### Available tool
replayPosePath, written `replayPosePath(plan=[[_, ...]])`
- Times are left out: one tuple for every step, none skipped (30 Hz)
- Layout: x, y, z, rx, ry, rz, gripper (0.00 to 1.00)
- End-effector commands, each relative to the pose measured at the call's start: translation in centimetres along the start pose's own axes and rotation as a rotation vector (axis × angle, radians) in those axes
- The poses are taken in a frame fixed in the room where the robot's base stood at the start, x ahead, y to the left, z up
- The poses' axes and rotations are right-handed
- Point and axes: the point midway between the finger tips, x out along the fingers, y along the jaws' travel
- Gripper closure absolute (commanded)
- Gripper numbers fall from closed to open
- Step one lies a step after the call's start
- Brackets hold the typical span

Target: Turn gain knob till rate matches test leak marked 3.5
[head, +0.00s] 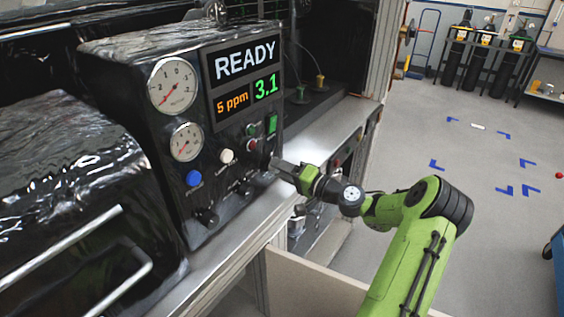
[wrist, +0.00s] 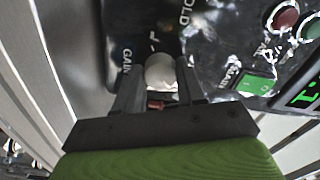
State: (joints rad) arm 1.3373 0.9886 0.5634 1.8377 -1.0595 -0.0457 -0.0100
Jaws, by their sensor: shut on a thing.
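A dark control panel (head: 222,136) carries a screen (head: 245,75) reading READY, an orange 5 ppm (head: 232,102) and a green 3.1 (head: 266,87). In the head view my gripper (head: 273,164) reaches the panel's right side, and its fingers cover what they hold. In the wrist view my gripper (wrist: 158,78) is shut on a rounded grey knob (wrist: 160,68), one finger on each side. The word GAIN (wrist: 126,60) is printed beside this knob. The knob's pointer setting cannot be made out. I cannot pick out a test leak marked 3.5.
Close to my gripper are a white knob (head: 227,156), a blue button (head: 193,178), black knobs (head: 207,216) and a green switch (head: 272,124). Two dials (head: 172,85) sit at left. A metal ledge (head: 235,230) runs below; open floor (head: 480,160) lies right.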

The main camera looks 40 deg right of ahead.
Motion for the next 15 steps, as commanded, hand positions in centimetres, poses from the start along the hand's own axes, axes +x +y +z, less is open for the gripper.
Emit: replayPosePath(plan=[[-0.03,-0.29,-0.09,0.048,-0.002,0.003,0.91],[-0.03,-0.29,-0.09,0.077,-0.002,0.003,0.91],[-0.04,-0.3,-0.1,0.114,-0.001,0.003,0.91],[-0.05,-0.3,-0.11,0.142,-0.001,0.004,0.91],[-0.05,-0.29,-0.11,0.171,-0.001,0.004,0.91],[-0.06,-0.27,-0.1,0.208,-0.001,0.004,0.91],[-0.06,-0.27,-0.11,0.234,-0.001,0.004,0.91],[-0.06,-0.28,-0.11,0.26,-0.001,0.004,0.91],[-0.06,-0.26,-0.1,0.295,-0.001,0.004,0.91],[-0.05,-0.25,-0.1,0.319,0.0,0.004,0.91],[-0.05,-0.26,-0.1,0.343,0.0,0.004,0.91],[-0.05,-0.26,-0.1,0.374,0.0,0.004,0.91],[-0.05,-0.24,-0.1,0.395,0.0,0.004,0.91],[-0.05,-0.22,-0.09,0.418,0.0,0.004,0.91],[-0.05,-0.2,-0.09,0.444,0.0,0.004,0.91]])
